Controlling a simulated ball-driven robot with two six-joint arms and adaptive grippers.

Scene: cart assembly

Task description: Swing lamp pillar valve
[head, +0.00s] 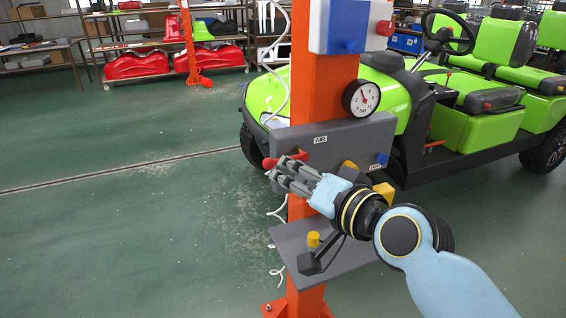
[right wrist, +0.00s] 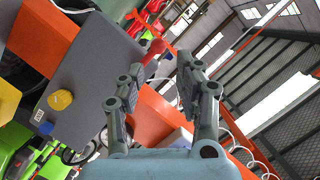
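The orange pillar (head: 325,95) stands upright in the middle of the head view and carries a grey panel (head: 345,140) with an "AIR" label. A red valve lever (head: 269,163) shows at the panel's left, partly hidden behind my right gripper. My right gripper (head: 284,172) is in front of the panel's left part, close to the lever. In the right wrist view its two fingers (right wrist: 160,82) stand apart, with the pillar (right wrist: 153,112) behind them. I cannot tell whether they touch the lever. My left gripper is not in view.
A pressure gauge (head: 361,98), a blue button box (head: 347,35) and a red knob (head: 385,28) sit higher on the pillar. A green cart (head: 470,120) stands behind. The floor at left is clear.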

